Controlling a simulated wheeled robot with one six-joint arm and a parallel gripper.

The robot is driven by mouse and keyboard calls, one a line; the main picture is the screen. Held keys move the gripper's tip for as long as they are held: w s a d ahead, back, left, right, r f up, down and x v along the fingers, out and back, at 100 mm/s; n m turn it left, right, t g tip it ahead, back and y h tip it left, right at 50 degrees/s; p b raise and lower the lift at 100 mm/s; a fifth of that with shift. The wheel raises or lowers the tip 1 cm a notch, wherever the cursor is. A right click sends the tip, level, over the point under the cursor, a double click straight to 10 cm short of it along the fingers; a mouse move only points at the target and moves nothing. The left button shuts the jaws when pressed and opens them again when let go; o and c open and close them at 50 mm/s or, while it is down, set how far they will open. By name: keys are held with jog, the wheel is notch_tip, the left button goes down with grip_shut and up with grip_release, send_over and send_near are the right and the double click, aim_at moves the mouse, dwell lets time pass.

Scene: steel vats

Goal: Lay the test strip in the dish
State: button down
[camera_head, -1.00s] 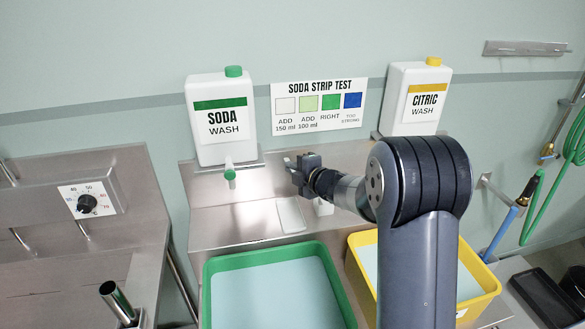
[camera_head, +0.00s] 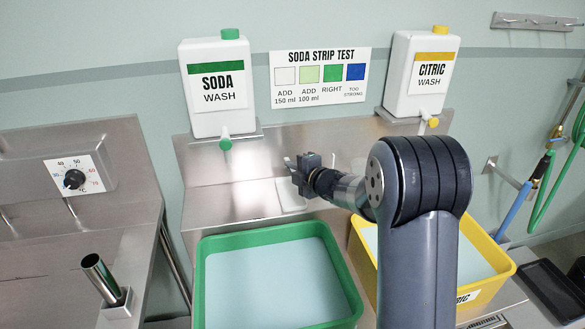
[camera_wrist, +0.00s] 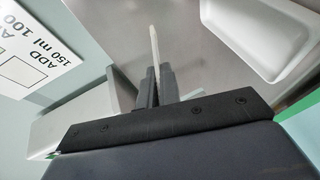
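My gripper (camera_head: 297,168) is shut on a thin white test strip, which stands out past the fingertips (camera_wrist: 154,88) in the wrist view. The strip (camera_wrist: 155,48) is plain white along its visible length. Its end shows as a small pale sliver by the fingers in the head view (camera_head: 287,161). The shallow white dish (camera_head: 291,198) lies on the steel ledge, partly covered by my gripper in the head view. In the wrist view the dish (camera_wrist: 262,42) is at the upper right, apart from the strip, and its visible inside looks empty.
A green tub (camera_head: 205,275) and a yellow tub (camera_head: 505,267) of pale liquid stand in front of the ledge. Soda (camera_head: 217,115) and citric (camera_head: 420,103) jugs flank the strip chart (camera_head: 319,98) at the back. A steel pipe (camera_head: 99,275) stands at left.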

jog(key=shift+f+b, duration=2.45)
jog(key=shift+f, duration=1.05)
jog(key=c, duration=1.6)
grip_release()
jog(key=shift+o, duration=0.2)
jog(key=b+v, duration=0.1)
jog(key=v, duration=1)
jog(key=shift+w+a, duration=0.15)
jog(key=shift+a, duration=0.05)
